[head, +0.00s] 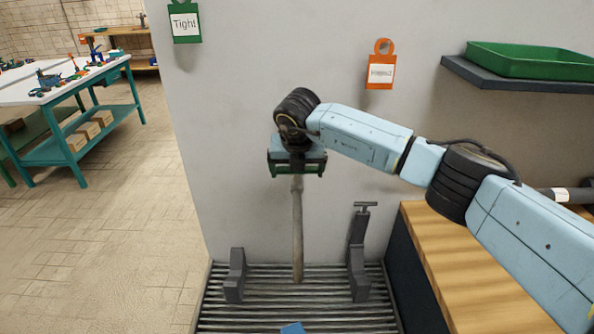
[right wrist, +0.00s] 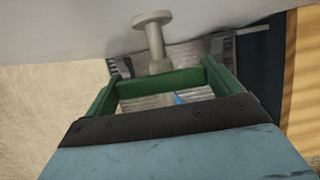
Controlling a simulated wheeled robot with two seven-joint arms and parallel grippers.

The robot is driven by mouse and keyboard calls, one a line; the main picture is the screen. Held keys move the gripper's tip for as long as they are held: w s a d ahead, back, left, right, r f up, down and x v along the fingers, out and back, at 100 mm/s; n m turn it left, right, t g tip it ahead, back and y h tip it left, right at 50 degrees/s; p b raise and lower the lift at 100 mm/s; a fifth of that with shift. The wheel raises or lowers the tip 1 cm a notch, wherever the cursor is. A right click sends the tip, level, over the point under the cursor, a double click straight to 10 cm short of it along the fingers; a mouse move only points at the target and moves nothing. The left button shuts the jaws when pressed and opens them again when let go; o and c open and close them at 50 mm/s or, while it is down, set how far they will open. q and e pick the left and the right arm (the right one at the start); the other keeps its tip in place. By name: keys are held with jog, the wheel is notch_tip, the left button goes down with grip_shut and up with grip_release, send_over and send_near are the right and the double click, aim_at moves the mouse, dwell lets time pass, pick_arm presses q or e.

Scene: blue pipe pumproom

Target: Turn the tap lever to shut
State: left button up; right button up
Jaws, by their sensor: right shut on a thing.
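My right gripper (head: 297,170) is in front of the grey wall, at the upper end of a pale upright post (head: 297,235). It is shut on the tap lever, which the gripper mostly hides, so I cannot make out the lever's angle. In the right wrist view the green jaws (right wrist: 160,85) span the middle. A pale stem with a round disc (right wrist: 152,20) shows just beyond them, towards the wall. My left gripper is not in view.
A slatted grate (head: 330,310) lies below, with a grey bracket (head: 235,275) and a clamp-like upright (head: 359,255). A wooden-topped bench (head: 465,270) and a shelf with a green tray (head: 530,62) stand right. "Tight" (head: 185,22) and orange (head: 380,70) tags hang on the wall. Floor is open left.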

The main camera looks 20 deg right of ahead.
dwell(0.4)
jog(key=o, duration=0.7)
jog(key=shift+r, duration=0.1)
jog(key=v, duration=1.3)
jog(key=shift+r, duration=0.2)
jog(key=shift+a+f, duration=0.1)
